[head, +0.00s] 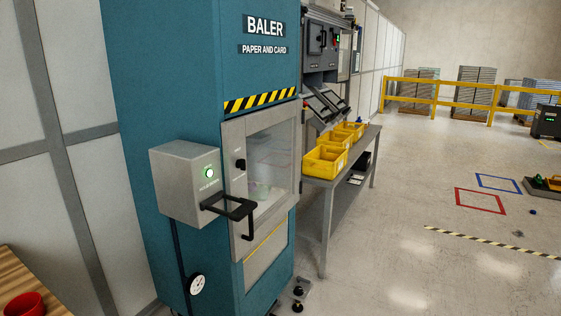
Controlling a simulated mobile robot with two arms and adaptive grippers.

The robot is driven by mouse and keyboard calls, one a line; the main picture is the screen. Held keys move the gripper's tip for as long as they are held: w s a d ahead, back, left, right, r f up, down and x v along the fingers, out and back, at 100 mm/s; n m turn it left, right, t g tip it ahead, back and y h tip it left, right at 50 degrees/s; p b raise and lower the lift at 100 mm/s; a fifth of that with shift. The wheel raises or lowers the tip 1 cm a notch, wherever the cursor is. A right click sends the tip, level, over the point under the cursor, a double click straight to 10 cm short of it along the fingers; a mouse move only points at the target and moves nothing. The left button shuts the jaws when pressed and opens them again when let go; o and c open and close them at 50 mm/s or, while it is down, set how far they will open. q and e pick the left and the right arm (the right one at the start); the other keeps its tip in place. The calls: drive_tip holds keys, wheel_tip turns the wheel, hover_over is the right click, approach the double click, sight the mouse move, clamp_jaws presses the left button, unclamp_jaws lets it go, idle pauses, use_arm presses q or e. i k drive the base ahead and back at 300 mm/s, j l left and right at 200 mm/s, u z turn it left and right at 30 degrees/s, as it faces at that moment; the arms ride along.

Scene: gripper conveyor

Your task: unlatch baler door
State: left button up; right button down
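The blue baler (205,80) stands at the left centre, labelled "BALER PAPER AND CARD". Its grey-framed door (233,190) has a clear window (270,165) and looks closed. A small black knob or latch (240,165) sits on the left part of the door frame. A black bar handle (230,207) sticks out in front of the door, beside a grey control box (185,180) with a lit green button (209,172). I cannot tell exactly where the handle is fixed. Neither of my grippers is in view.
A grey bench (330,180) with several yellow bins (325,162) stands right of the baler. A round gauge (197,284) hangs below the box. A wooden surface (25,280) with a red bowl (25,304) is at lower left. The floor at right is mostly open.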

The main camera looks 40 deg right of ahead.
sight(241, 164)
drive_tip(key=l, duration=1.9)
drive_tip(key=i, duration=0.05)
